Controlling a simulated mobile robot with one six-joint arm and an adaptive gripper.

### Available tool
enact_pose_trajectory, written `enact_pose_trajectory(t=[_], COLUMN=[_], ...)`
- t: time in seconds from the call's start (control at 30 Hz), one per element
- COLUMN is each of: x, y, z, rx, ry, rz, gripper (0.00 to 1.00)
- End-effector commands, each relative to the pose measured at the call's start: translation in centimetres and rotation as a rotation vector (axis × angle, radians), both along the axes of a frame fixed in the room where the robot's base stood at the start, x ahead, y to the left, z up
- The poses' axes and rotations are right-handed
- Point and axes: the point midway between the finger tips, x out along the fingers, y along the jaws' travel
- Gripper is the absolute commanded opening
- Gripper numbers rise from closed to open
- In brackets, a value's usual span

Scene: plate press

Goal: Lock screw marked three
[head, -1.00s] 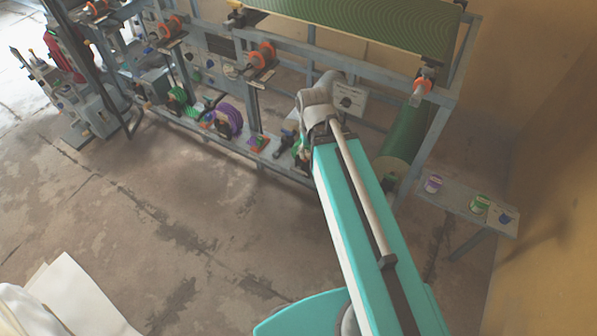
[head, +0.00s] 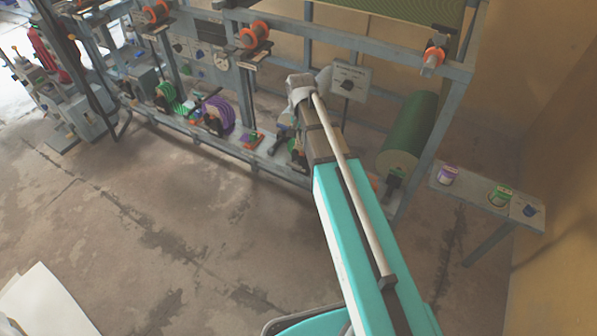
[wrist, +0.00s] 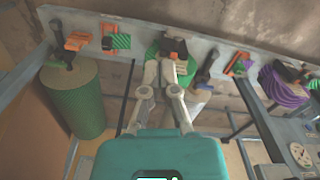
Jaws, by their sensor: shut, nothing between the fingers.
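My gripper (wrist: 166,66) shows in the wrist view with its two grey fingers together, nothing visible between them. The tips are over or very near a green striped wheel (wrist: 186,69) with a dark clamp-like part (wrist: 174,46) on the frame's lower rail. I cannot tell whether they touch it. A purple striped wheel (wrist: 284,92) sits to the right, and it also shows in the head view (head: 226,112). No mark reading three is legible, so I cannot tell which screw carries it. In the head view my arm hides the fingertips.
The press frame's lower rail (wrist: 215,52) carries several small orange, green and dark parts. A large green roller (head: 418,128) stands right of my arm. A side bench (head: 474,194) holds cans. The floor in front is clear.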

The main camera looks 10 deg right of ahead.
Motion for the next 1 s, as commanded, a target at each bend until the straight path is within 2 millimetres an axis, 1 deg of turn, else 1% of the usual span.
enact_pose_trajectory(t=[0.03,0.3,0.43,0.5,0.63,1.0], x=[1.3,5.6,7.2,7.8,8.5,8.5], y=[-0.1,-0.8,-1.0,-1.1,-1.2,-1.3], z=[-2.0,-6.7,-8.4,-9.0,-9.6,-9.6], rx=[0.000,0.000,0.000,0.000,0.000,0.000], ry=[0.000,0.000,0.000,0.000,0.000,0.000], rz=[-0.024,-0.159,-0.212,-0.234,-0.259,-0.268], gripper=[0.00,0.00,0.00,0.00,0.00,0.00])
